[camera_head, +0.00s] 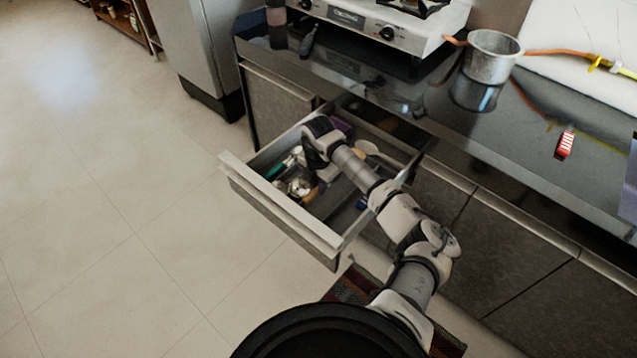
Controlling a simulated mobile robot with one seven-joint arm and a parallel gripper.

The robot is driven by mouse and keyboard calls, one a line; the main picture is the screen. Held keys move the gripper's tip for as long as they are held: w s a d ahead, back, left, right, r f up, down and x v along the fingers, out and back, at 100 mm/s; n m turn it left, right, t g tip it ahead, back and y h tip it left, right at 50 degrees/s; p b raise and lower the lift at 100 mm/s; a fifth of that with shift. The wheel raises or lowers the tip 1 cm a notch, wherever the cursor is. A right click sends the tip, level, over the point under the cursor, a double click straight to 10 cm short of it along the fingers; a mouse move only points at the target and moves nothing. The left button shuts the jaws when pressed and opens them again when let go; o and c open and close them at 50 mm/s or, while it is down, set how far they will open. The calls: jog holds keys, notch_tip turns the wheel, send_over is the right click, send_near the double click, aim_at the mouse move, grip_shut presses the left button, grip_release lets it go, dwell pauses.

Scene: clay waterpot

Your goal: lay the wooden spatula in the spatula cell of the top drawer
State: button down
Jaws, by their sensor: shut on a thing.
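The top drawer (290,224) is pulled out below the counter, with several utensils inside. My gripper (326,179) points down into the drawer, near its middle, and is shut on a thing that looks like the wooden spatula. A pale, wood-coloured spatula end (367,147) shows just right of my forearm, toward the back of the drawer. My arm hides the rest of it and the grip itself. I cannot tell whether it touches the drawer floor. The cell walls are mostly hidden, so I cannot make out the spatula cell.
Metal and green-handled utensils (298,187) lie in the drawer's left part, and a purple item (341,126) lies at the back. A stove (385,22) and a metal pot (491,56) stand on the dark counter (430,95). The floor left of the drawer is clear.

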aim_at(319, 205)
notch_tip(319, 205, down, 4)
jog(key=b, duration=0.2)
jog(key=shift+b, duration=0.4)
jog(key=shift+f+b, duration=0.5)
jog(key=shift+f, duration=0.95)
jog(key=c, duration=1.3)
grip_release()
jog(key=shift+o, duration=0.2)
jog(key=shift+r, duration=0.2)
notch_tip(319, 205, up, 14)
jog(key=shift+s+f+b, duration=0.1)
jog(key=shift+f+b, duration=0.15)
jog(key=shift+b, duration=0.65)
